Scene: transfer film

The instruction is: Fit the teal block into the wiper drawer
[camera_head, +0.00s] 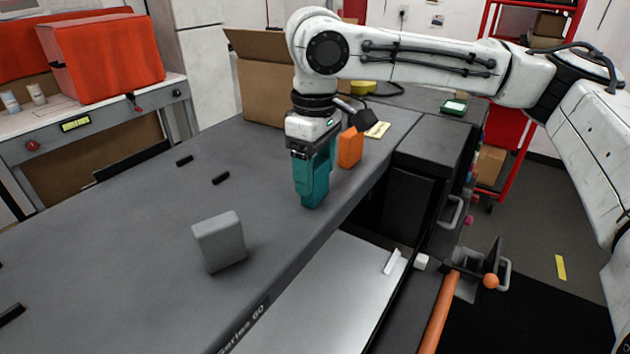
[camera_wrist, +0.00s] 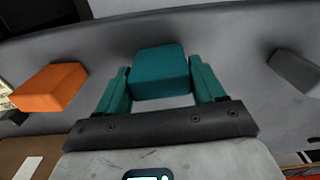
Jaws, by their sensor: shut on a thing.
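My gripper (camera_head: 313,178) has teal fingers and points down over the grey machine top, near its front edge. It is shut on the teal block (camera_wrist: 160,72), which sits between the two fingertips in the wrist view. In the head view block and fingers blend in colour; the block's lower end is near the surface, and I cannot tell whether it touches. A low bay with a flat silver surface (camera_head: 325,290) lies below the top's front edge. I cannot tell for sure which part is the wiper drawer.
An orange block (camera_head: 350,147) stands just right of my gripper. A grey block (camera_head: 219,242) stands nearer, to the left. Small black pieces (camera_head: 220,178) lie on the top. A cardboard box (camera_head: 262,80) stands behind. The left middle of the top is mostly clear.

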